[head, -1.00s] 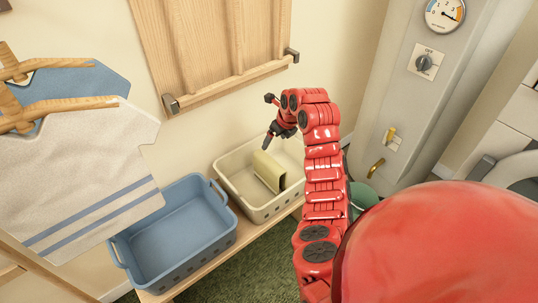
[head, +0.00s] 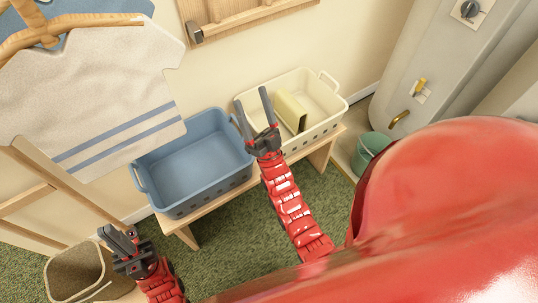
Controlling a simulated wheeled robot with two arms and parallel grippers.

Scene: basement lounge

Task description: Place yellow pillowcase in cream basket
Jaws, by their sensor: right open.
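The yellow pillowcase (head: 293,111), a pale yellow folded piece, lies inside the cream basket (head: 326,121), which has holes along its side and stands on a wooden bench. My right gripper (head: 268,107) is open and empty, its fingers pointing up in the picture, in front of the basket's left end. It covers part of that end, and I cannot tell whether it touches the basket. My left gripper (head: 121,240) is at the lower left, beside a brown bin and away from the pillowcase. I cannot tell how far its fingers are apart.
An empty blue basket (head: 196,163) stands left of the cream one on the wooden bench (head: 258,173). A brown bin (head: 72,272) is at lower left. A green bucket (head: 372,147) stands at right near the grey tank.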

